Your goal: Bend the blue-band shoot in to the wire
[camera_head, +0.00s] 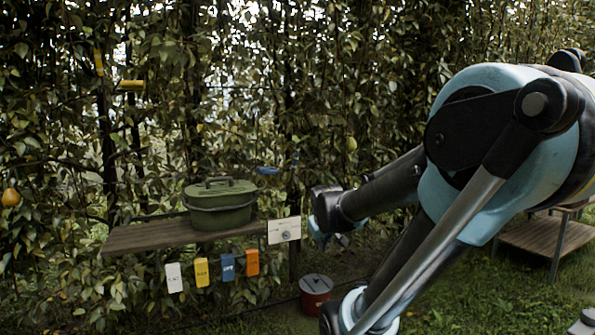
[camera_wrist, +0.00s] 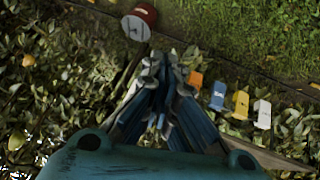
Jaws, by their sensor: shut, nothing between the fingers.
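The blue band (camera_head: 267,170) shows in the head view as a short blue piece at the foliage, just right of the green pot's lid. Its shoot is hard to tell from the leaves around it. I cannot clearly pick out the wire in the foliage. My gripper (camera_wrist: 166,62) shows in the wrist view with its fingers together and nothing held between them. In the head view my arm fills the right side and its far end is right of the blue band, apart from it. I cannot make out the band in the wrist view.
A lidded green pot (camera_head: 220,207) stands on a wooden shelf (camera_head: 150,236). White, yellow, blue and orange tags (camera_head: 252,262) hang below, beside a white plate (camera_head: 284,230). A red bucket (camera_head: 316,292) stands on the ground. Yellow bands (camera_head: 131,85) and pears (camera_head: 351,143) show in the hedge.

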